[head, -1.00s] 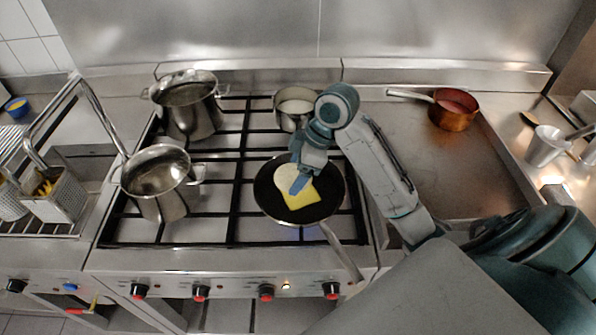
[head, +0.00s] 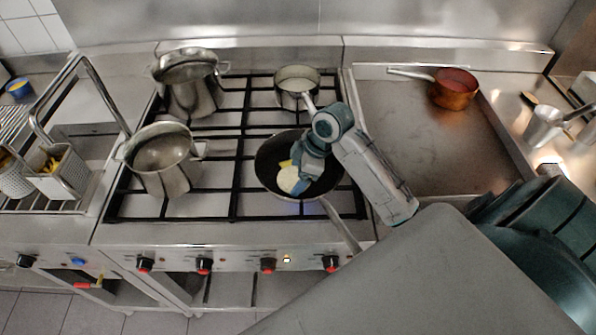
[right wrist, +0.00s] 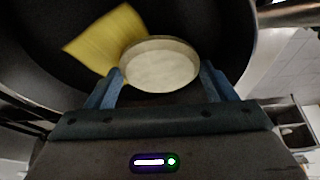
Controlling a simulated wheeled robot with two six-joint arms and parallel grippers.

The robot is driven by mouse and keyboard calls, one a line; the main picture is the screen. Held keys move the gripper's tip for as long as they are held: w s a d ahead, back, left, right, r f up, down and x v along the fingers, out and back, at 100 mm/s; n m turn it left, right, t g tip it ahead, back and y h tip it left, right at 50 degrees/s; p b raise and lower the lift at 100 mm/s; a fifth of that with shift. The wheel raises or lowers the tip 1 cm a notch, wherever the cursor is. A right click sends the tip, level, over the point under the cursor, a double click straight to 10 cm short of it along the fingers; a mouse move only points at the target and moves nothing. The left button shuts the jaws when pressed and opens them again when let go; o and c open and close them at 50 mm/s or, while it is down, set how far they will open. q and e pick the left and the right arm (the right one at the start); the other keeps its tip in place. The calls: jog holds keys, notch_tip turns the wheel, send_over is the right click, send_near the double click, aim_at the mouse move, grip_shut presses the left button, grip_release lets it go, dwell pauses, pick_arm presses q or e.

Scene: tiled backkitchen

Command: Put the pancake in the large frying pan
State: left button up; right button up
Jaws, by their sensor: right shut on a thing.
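The large frying pan (head: 268,182) is black and stands on the front right of the hob, its handle toward the front. The pancake (head: 287,180) is a pale round disc inside the pan's outline. My right gripper (head: 300,184) reaches down over the pan and is shut on the pancake. In the right wrist view the pancake (right wrist: 160,68) sits between the two blue fingers (right wrist: 160,86). I cannot tell whether it touches the pan floor. A flat yellow square (head: 284,163) lies just behind it, also seen in the wrist view (right wrist: 105,42). My left gripper is not in view.
A small saucepan (head: 292,98) stands behind the pan. Two steel pots, a rear one (head: 197,95) and a front one (head: 168,178), stand left on the hob. A copper pan (head: 454,92) sits on the griddle plate (head: 430,145), which is otherwise clear.

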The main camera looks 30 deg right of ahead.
jog(key=shift+f, duration=0.1)
jog(key=o, duration=0.7)
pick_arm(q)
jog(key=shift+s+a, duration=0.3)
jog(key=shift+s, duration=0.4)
pick_arm(e)
jog(key=shift+d+r, duration=0.15)
jog(key=shift+r, duration=0.3)
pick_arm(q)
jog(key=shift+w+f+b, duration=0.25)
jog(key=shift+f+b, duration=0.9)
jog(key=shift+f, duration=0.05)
pick_arm(e)
jog(key=v, duration=1.1)
jog(key=shift+r, duration=0.15)
jog(key=shift+s, duration=0.1)
